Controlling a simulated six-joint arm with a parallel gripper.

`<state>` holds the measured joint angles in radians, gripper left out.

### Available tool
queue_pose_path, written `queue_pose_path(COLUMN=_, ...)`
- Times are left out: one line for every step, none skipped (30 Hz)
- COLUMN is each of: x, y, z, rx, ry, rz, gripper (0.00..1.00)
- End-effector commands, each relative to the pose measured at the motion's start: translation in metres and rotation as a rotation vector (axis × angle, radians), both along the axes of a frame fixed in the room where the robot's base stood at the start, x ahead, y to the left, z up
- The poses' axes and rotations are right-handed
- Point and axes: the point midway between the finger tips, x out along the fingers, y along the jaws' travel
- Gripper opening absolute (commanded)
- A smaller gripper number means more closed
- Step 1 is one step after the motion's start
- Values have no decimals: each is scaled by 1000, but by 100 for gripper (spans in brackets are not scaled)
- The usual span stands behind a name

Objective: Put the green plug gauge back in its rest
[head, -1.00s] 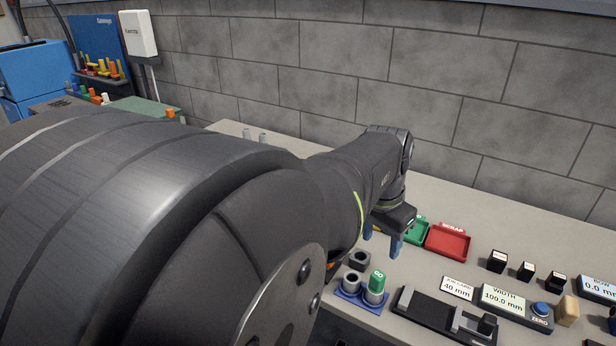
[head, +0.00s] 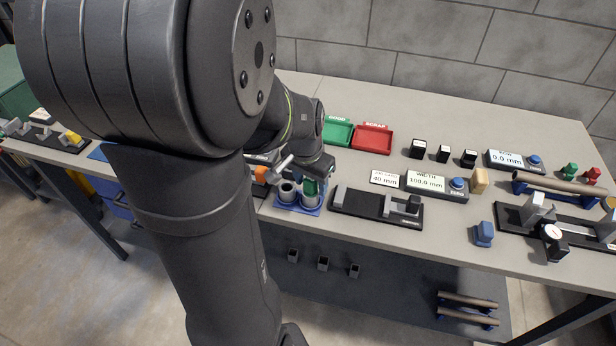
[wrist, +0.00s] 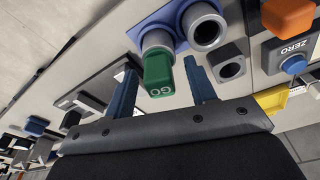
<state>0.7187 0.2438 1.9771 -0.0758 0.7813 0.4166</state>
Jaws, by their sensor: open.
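The green plug gauge (head: 310,188), marked GO in the wrist view (wrist: 158,76), stands with its green end up at the right metal cup of the blue two-cup holder (head: 285,208). How deep it sits is hidden. The other cup (wrist: 205,30) looks empty. My gripper (wrist: 160,66) is open, with one blue finger on each side of the green end in the wrist view. I cannot tell whether either finger touches it. In the head view my arm and wrist partly cover the gauge.
A dark block with a hole (wrist: 230,66) stands beside the holder. A black measuring fixture (head: 375,205) lies to the right, with the WIDTH readout (head: 432,184) behind it. Green (head: 338,131) and red (head: 372,138) trays are farther back. The table's front edge is close.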

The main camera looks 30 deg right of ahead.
Motion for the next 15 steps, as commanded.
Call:
queue_pose_path(x=0, y=0, z=0, rx=0, ry=0, rz=0, gripper=51)
queue_pose_path(x=0, y=0, z=0, rx=0, ry=0, rz=0, gripper=51)
queue_pose_path(x=0, y=0, z=0, rx=0, ry=0, rz=0, gripper=51)
queue_pose_path(x=0, y=0, z=0, rx=0, ry=0, rz=0, gripper=51)
queue_pose_path(x=0, y=0, z=0, rx=0, ry=0, rz=0, gripper=49)
queue_pose_path(x=0, y=0, z=0, rx=0, ry=0, rz=0, gripper=41)
queue_pose_path(x=0, y=0, z=0, rx=0, ry=0, rz=0, gripper=35)
queue_pose_path(x=0, y=0, z=0, rx=0, ry=0, rz=0, gripper=29)
queue_pose_path(x=0, y=0, z=0, rx=0, ry=0, rz=0, gripper=21)
queue_pose_path(x=0, y=0, z=0, rx=0, ry=0, rz=0, gripper=16)
queue_pose_path(x=0, y=0, z=0, rx=0, ry=0, rz=0, gripper=10)
queue_pose_path(x=0, y=0, z=0, rx=0, ry=0, rz=0, gripper=2)
queue_pose_path(x=0, y=0, z=0, rx=0, ry=0, rz=0, gripper=0)
queue_pose_path(x=0, y=0, z=1, rx=0, ry=0, rz=0, gripper=0)
queue_pose_path(x=0, y=0, z=1, rx=0, ry=0, rz=0, gripper=0)
